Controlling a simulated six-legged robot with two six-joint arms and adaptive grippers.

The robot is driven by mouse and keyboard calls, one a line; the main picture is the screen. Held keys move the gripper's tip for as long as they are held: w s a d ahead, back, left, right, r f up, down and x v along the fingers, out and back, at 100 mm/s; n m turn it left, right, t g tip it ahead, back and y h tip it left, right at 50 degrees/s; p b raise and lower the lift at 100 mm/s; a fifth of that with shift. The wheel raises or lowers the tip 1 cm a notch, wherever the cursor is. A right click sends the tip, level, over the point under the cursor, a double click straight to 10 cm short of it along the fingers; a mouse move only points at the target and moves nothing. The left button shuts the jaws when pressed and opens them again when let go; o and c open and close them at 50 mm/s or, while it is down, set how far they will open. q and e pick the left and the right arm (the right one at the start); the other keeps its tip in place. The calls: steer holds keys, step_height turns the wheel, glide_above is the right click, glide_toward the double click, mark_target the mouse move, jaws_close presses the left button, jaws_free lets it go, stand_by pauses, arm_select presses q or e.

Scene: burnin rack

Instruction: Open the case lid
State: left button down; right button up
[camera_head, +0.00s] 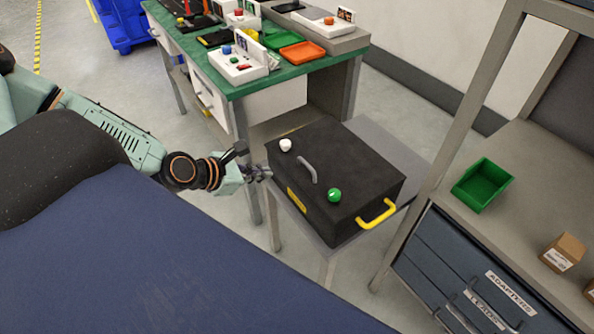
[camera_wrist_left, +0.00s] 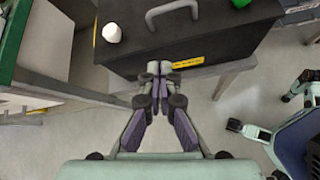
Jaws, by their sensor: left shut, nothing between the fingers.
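The black case (camera_head: 330,180) lies with its lid shut on a small grey table. A grey arched handle (camera_head: 307,170), a white knob (camera_head: 285,145) and a green knob (camera_head: 334,195) sit on its top. A yellow handle (camera_head: 376,214) is on its right end and a yellow label (camera_head: 297,200) on its front. My left gripper (camera_head: 265,174) is shut and empty beside the case's front left corner. In the left wrist view the closed fingertips (camera_wrist_left: 159,68) are in front of the case front (camera_wrist_left: 125,65), near the yellow label; I cannot tell if they touch. My right gripper is out of view.
A green-topped workbench (camera_head: 240,85) with devices and an orange tray (camera_head: 302,52) stands behind the case. At the right, a rack holds a green bin (camera_head: 482,185), small cardboard boxes (camera_head: 563,252) and labelled drawers (camera_head: 470,275). The small table's edge (camera_head: 385,145) surrounds the case.

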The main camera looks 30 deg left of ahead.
mark_target(297, 177)
arm_select(q)
steer(key=shift+w+d+f+n+t+h+b, duration=0.1)
steer(key=shift+w+d+f+n+h+b, duration=0.3)
steer(key=shift+w+d+b, duration=1.65)
steer(key=shift+w+a+f+n+t+h+b, duration=0.1)
steer(key=shift+w+a+f+n+b, duration=0.35)
steer(key=shift+b, duration=3.45)
steer(key=shift+w+d+f+n+t+h+b, duration=0.15)
steer(key=shift+w+d+f+n+b, duration=0.8)
steer(key=shift+b, duration=2)
steer(key=shift+w+r+m, duration=0.35)
steer(key=shift+w+m, duration=0.05)
steer(key=shift+w, duration=0.05)
